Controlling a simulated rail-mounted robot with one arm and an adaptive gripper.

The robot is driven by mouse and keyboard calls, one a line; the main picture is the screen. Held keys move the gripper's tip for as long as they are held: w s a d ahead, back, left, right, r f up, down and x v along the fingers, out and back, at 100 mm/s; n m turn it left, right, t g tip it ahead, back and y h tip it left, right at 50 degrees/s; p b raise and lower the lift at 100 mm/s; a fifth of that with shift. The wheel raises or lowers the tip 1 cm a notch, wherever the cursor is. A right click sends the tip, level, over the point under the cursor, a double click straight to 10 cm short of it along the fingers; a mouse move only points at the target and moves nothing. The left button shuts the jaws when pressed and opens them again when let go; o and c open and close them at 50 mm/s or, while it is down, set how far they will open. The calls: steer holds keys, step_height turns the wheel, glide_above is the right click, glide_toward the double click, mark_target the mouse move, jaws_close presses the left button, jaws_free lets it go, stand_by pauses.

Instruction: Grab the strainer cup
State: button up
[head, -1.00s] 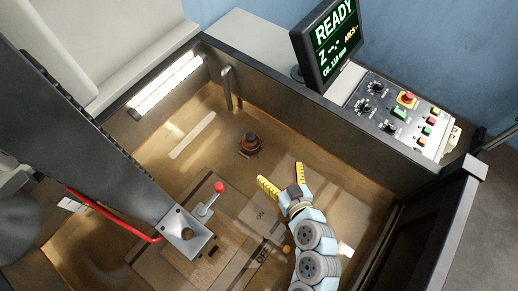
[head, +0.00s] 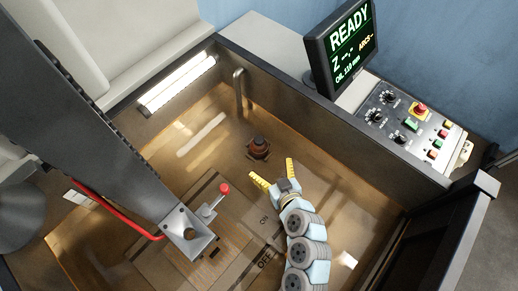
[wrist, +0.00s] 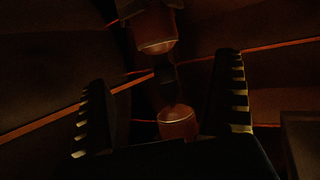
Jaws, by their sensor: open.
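A reddish-brown, dark-topped fitting (head: 258,147) stands on the tank floor in the head view; it looks like the strainer cup. My gripper (head: 271,168) is open, its yellow fingers spread just in front of it and apart from it. In the wrist view my open fingers (wrist: 165,78) show dark with ridged edges. A copper-coloured rounded piece (wrist: 178,122) appears low between them, and a similar larger one (wrist: 153,32) sits above, with a dark part between. The wrist picture is too dim to tell which is the cup or whether one is a reflection.
A vertical pipe (head: 239,92) stands at the tank's back wall, behind the fitting. A red-knobbed lever (head: 224,188) and a metal bracket (head: 188,238) are to the left of my gripper. The tank wall (head: 340,137) rises at the right. The floor around the fitting looks clear.

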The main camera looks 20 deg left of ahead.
mark_target(261, 151)
steer(key=x, duration=0.5)
steer(key=shift+w+a, duration=0.1)
steer(key=shift+a, duration=0.05)
steer(key=shift+p+x, duration=0.65)
steer(key=shift+x, duration=2.3)
steer(key=shift+f, duration=0.15)
steer(key=c, duration=1.4)
